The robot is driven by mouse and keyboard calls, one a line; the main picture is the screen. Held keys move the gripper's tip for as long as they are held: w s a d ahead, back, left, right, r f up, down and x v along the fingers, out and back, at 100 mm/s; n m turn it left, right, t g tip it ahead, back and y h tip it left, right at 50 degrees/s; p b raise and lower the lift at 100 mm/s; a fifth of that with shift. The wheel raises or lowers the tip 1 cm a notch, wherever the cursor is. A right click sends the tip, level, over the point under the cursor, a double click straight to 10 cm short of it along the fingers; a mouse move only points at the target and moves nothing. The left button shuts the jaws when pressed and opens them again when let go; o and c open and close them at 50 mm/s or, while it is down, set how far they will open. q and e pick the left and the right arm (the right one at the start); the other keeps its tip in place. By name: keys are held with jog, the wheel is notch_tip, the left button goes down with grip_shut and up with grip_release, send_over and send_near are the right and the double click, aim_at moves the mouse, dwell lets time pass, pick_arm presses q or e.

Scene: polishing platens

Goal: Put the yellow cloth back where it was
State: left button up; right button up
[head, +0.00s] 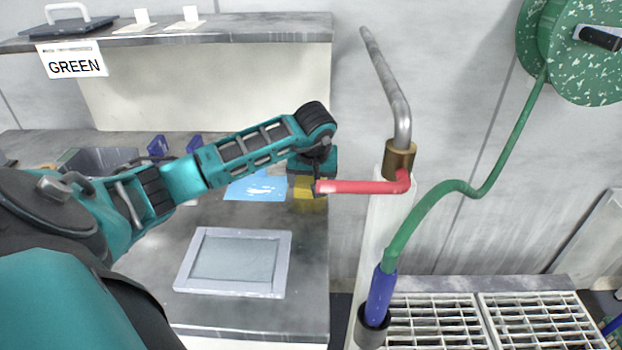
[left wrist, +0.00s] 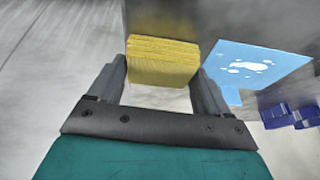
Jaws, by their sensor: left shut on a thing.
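The yellow cloth (left wrist: 163,62) is a thick, folded pad with ridged layers on one edge. My left gripper (left wrist: 160,76) is shut on it, with one dark finger on each side in the left wrist view. In the head view the left gripper (head: 311,170) is near the bench's right edge, and the yellow cloth (head: 307,190) shows just below it, partly hidden by a red lever. I cannot tell whether the cloth touches the bench. My right gripper is in neither view.
The red lever (head: 355,187) on a standing pipe is close right of the gripper. A blue sheet (head: 240,191) with white patches and a grey-framed plate (head: 281,265) lie on the bench (head: 225,317). A shelf (head: 250,30) runs above. Grating (head: 440,312) and a green hose are at right.

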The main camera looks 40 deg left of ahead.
pick_arm(q)
jog(key=o, duration=1.3)
jog(key=v, duration=1.2)
jog(key=shift+r+p, duration=0.1)
jog(key=shift+p, duration=0.2)
